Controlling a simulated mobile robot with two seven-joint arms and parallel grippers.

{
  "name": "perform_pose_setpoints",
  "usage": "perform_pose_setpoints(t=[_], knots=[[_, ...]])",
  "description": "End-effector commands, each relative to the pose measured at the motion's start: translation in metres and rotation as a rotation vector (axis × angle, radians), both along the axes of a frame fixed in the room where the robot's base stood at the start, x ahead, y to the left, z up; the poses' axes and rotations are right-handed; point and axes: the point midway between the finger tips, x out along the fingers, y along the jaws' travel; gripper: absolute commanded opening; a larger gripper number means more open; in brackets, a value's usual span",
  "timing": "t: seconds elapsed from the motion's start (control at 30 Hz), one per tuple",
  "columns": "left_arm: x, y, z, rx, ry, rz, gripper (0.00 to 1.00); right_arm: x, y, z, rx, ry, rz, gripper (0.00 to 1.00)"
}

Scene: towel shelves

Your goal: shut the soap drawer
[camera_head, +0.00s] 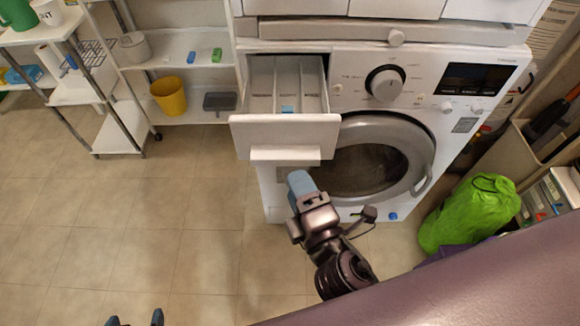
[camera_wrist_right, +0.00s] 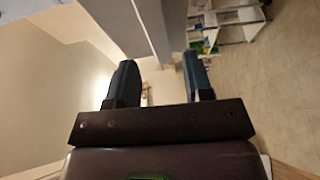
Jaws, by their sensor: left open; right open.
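The soap drawer (camera_head: 262,134) is pulled well out of the upper left of the white washing machine (camera_head: 352,62). Its compartments show from above, with a small blue piece inside, and a white handle sticks out at its front. My right gripper (camera_head: 299,183) is just below and in front of that handle; I cannot tell whether it touches. In the right wrist view its two fingers (camera_wrist_right: 158,62) stand apart with nothing held. My left gripper (camera_head: 136,318) shows only its two spread fingertips at the bottom edge, over the floor, far from the drawer.
The round washer door (camera_head: 425,150) is closed, below and right of the drawer. A green bag (camera_head: 468,212) stands to the right. White shelves with a yellow bucket (camera_head: 169,95) stand at the left. The tiled floor (camera_head: 150,215) in front of the shelves is clear.

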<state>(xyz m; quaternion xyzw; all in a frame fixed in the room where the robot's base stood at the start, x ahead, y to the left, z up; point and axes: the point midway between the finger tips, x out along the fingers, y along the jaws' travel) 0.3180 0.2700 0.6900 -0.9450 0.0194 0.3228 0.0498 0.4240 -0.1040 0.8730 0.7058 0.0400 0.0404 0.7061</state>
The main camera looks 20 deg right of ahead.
Motion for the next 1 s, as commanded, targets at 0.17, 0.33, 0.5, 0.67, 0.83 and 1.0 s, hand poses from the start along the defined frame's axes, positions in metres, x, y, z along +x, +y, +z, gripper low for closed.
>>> perform_pose_setpoints(t=[0.17, 0.33, 0.5, 0.67, 0.83, 1.0], knots=[[0.002, 0.0, 0.004, 0.0, -0.007, -0.001, 0.85, 0.022, 0.003, 0.001, -0.001, -0.003, 0.001, 0.47], [0.003, -0.001, 0.006, -0.001, -0.012, -0.001, 0.85, 0.038, 0.005, 0.0, 0.0, -0.001, 0.001, 0.47], [0.005, -0.001, 0.008, -0.001, -0.016, -0.003, 0.85, 0.046, 0.005, 0.0, 0.0, 0.001, 0.0, 0.47], [0.005, -0.001, 0.008, -0.001, -0.017, -0.003, 0.85, 0.048, 0.005, -0.001, 0.001, 0.002, -0.001, 0.47], [0.005, -0.001, 0.008, 0.0, -0.017, -0.003, 0.85, 0.048, 0.005, -0.001, 0.001, 0.002, -0.001, 0.47], [0.005, -0.001, 0.008, 0.0, -0.017, -0.005, 0.85, 0.048, 0.005, -0.001, 0.001, 0.002, -0.001, 0.21]])
